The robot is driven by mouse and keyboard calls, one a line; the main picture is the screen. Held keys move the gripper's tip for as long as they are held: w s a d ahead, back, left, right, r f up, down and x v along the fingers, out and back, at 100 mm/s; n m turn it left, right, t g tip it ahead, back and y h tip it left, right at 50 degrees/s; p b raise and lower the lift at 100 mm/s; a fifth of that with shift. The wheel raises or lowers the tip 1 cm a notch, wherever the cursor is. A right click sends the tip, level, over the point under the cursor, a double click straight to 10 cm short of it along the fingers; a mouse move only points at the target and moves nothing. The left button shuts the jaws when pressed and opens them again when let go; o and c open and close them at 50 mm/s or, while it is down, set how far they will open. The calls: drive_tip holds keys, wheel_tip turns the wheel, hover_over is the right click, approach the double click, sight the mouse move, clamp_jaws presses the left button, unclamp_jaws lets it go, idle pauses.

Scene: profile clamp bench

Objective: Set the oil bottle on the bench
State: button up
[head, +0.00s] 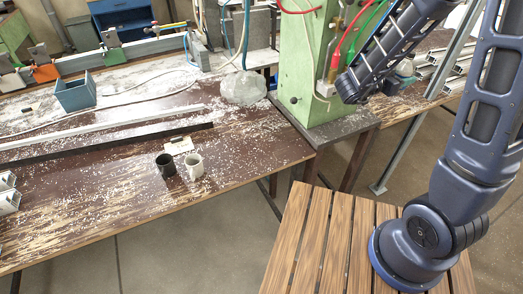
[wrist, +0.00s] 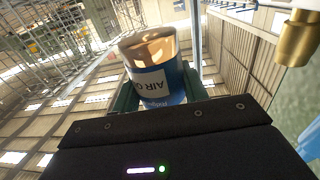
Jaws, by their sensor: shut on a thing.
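The bench (head: 90,225) is in the head view, a worn brown top strewn with pale shavings. In the head view my arm runs along the right side and top; I cannot make out the gripper or bottle there.
A dark cup (head: 166,165) and a pale cup (head: 194,166) stand near the bench's front edge. A green machine column (head: 302,70) rises at its right end. A brass fitting (wrist: 297,38) is close at the wrist view's right. The bench's front left is mostly clear.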

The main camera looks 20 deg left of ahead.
drive_tip(key=s+a+f+n+t+y, duration=0.2)
drive_tip(key=s+a+n+y, duration=0.4)
drive_tip(key=a, duration=0.7)
drive_tip(key=s+a+f+n+t+y, duration=0.15)
drive_tip(key=s+a+n+y, duration=0.25)
drive_tip(key=s+a+y, duration=0.6)
drive_tip(key=s+a+f+n+t+y, duration=0.1)
drive_tip(key=s+a+f+n+y, duration=0.3)
drive_tip(key=a, duration=1.1)
drive_tip(key=shift+s+d+f, duration=0.1)
drive_tip(key=shift+s+f, duration=0.1)
drive_tip(key=shift+f, duration=2.8)
drive_tip(key=shift+s+a+f, duration=0.1)
drive_tip(key=shift+s+f, duration=0.15)
drive_tip(key=shift+f, duration=2.7)
drive_tip(key=shift+s+d+f, duration=0.1)
drive_tip(key=shift+s+f, duration=0.1)
drive_tip(key=shift+f, duration=2.8)
drive_tip(key=shift+f, duration=0.1)
drive_tip(key=o, duration=1)
drive_tip(key=shift+o, duration=0.2)
